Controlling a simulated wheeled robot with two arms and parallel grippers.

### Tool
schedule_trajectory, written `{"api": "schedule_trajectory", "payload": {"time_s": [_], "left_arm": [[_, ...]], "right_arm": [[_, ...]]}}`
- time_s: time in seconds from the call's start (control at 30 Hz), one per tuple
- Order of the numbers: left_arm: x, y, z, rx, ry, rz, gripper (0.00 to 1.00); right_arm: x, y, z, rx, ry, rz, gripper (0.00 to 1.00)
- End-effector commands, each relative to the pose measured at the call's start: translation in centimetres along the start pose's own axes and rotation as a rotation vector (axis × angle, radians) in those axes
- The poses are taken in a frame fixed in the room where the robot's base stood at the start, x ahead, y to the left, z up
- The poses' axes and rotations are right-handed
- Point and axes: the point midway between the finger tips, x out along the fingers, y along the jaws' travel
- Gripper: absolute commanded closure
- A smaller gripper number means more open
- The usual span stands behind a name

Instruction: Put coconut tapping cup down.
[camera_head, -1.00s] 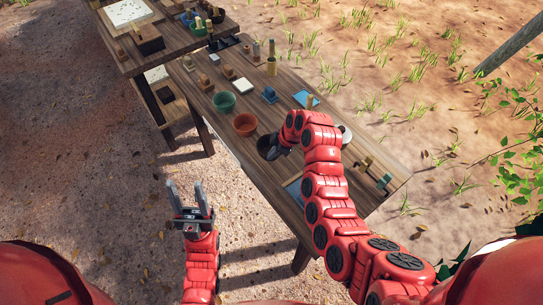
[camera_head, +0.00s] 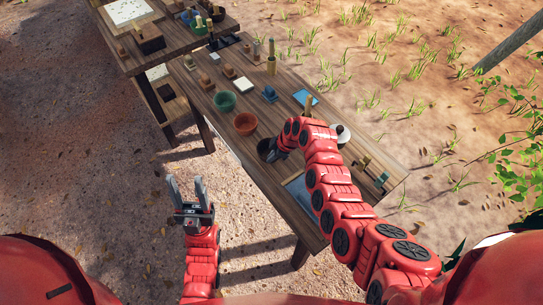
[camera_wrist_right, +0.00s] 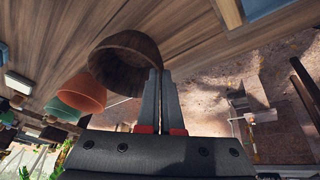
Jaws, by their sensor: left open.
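The coconut tapping cup is a dark brown rounded bowl (camera_head: 267,147) at the table's near edge in the head view, partly behind my right gripper. In the right wrist view the cup (camera_wrist_right: 118,66) shows its open side. My right gripper (camera_head: 278,150) is at the cup's rim; its fingers (camera_wrist_right: 161,72) are close together with the rim between them. The cup is at or just above the tabletop; I cannot tell whether it touches. My left gripper (camera_head: 188,190) is open and empty, off the table's near side, fingers pointing up.
An orange bowl (camera_head: 245,123) and a green bowl (camera_head: 224,101) stand in a row beside the cup on the wooden table (camera_head: 262,181). A blue-framed tray (camera_head: 301,191) lies near my right arm. Small blocks and a blue sheet (camera_head: 305,97) lie farther back.

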Motion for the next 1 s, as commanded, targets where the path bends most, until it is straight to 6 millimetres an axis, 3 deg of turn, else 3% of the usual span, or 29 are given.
{"api": "schedule_trajectory", "payload": {"time_s": [0.07,0.23,0.27,0.67,1.0], "left_arm": [[-0.4,0.0,0.1,0.0,0.0,0.0,0.5],[-0.2,0.0,0.0,0.0,0.0,0.0,0.5],[-0.2,0.0,0.0,0.0,0.0,0.0,0.5],[-0.1,0.0,0.0,0.0,0.0,0.0,0.5],[-1.5,0.1,0.2,0.0,0.0,0.0,0.5]], "right_arm": [[0.3,-0.1,0.1,0.0,0.0,0.0,1.0],[0.2,0.0,0.1,0.0,0.0,0.0,0.69],[0.2,0.0,0.1,0.0,0.0,0.0,0.68],[-0.2,0.0,0.0,-0.001,0.0,0.0,0.68],[-3.5,0.1,0.0,-0.001,0.002,0.004,0.68]]}}
